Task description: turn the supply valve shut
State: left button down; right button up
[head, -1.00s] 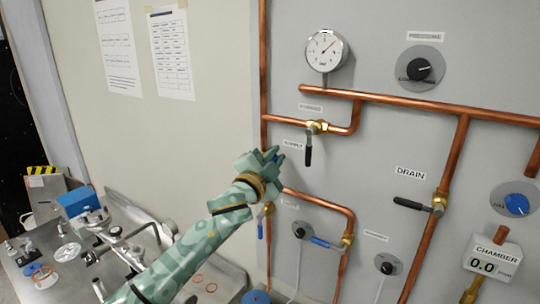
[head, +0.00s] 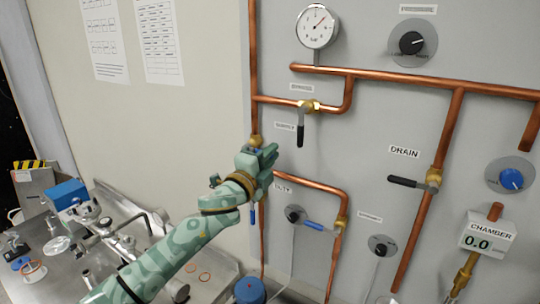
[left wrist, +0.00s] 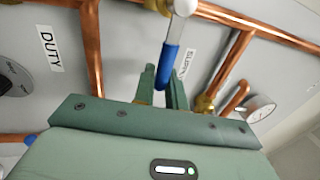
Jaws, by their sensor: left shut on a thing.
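The supply valve's brass body (head: 254,141) sits on the vertical copper pipe at the panel's left edge, left of the small SUPPLY label (head: 285,127). My left gripper (head: 271,154) is just below and right of it and hides most of the lever in the head view. In the left wrist view, the blue lever grip (left wrist: 168,66) is between my left fingers (left wrist: 164,88), which are shut on it. The lever's metal end meets the valve at the top of that view. The lever appears to lie across the pipe. My right gripper is not in view.
The black-handled bypass valve (head: 300,125) hangs close to the right of my left gripper. A drain valve (head: 412,182) and a blue-handled lower valve (head: 322,227) are farther right. A cluttered metal bench (head: 60,270) stands at the lower left.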

pick_arm(q)
jog(key=shift+f, duration=0.1)
jog(key=c, duration=1.5)
grip_release()
jog(key=v, duration=1.6)
jog(key=shift+s+a+b, duration=0.1)
jog(key=shift+a+b, duration=0.05)
jog(key=shift+b, duration=0.15)
jog(key=shift+f, duration=0.1)
